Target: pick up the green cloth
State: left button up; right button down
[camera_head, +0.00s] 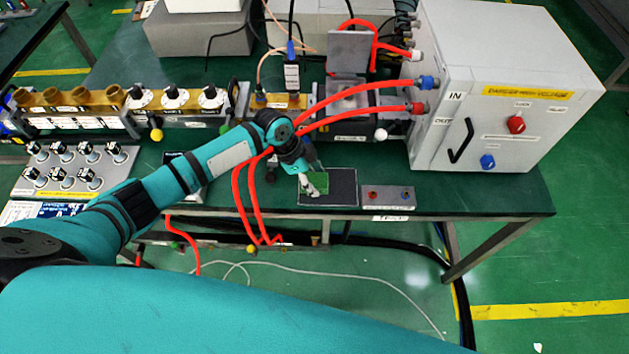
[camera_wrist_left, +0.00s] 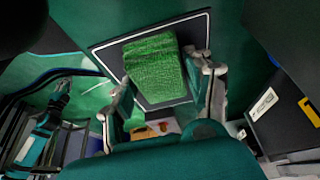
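The green cloth (camera_head: 318,184) lies on a dark rectangular mat (camera_head: 342,187) with a thin white border, near the front edge of the bench. In the left wrist view the cloth (camera_wrist_left: 154,63) is a textured green block, and the mat (camera_wrist_left: 112,56) shows around it. My left gripper (camera_head: 309,184) is down at the cloth, pointing at the mat. In the left wrist view its fingers (camera_wrist_left: 163,85) are spread, one on each side of the cloth's near end; whether they touch it is unclear. My right gripper is not in view.
A grey box with red and blue knobs (camera_head: 505,90) stands to the right. A small grey button panel (camera_head: 388,197) lies right of the mat. Red cables (camera_head: 350,95) loop behind and beside my left arm. A panel of knobs (camera_head: 75,165) stands at the left.

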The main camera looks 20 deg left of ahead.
aim_at(320, 182)
pick_arm(q)
jog(key=c, duration=0.4)
jog(key=shift+r, duration=0.8)
jog(key=shift+s+d+r+b, duration=0.15)
jog(key=shift+r+b, duration=0.15)
jog(key=shift+r, duration=0.2)
jog(key=shift+s+d+r+b, duration=0.1)
jog(key=shift+r+b, duration=0.2)
jog(key=shift+r, duration=0.15)
jog(key=shift+s+d+r+b, duration=0.25)
jog(key=shift+s+d+b, duration=0.1)
jog(key=shift+s+d, duration=1.45)
jog(key=shift+s+d+r+b, duration=0.3)
jog(key=shift+s+d, duration=1.05)
jog(key=shift+s, duration=0.9)
jog(key=shift+s+d+r+b, duration=0.2)
jog(key=shift+s+d+b, duration=0.15)
jog(key=shift+s+d, duration=1.45)
jog(key=shift+s+a, duration=0.2)
jog(key=shift+a, duration=0.05)
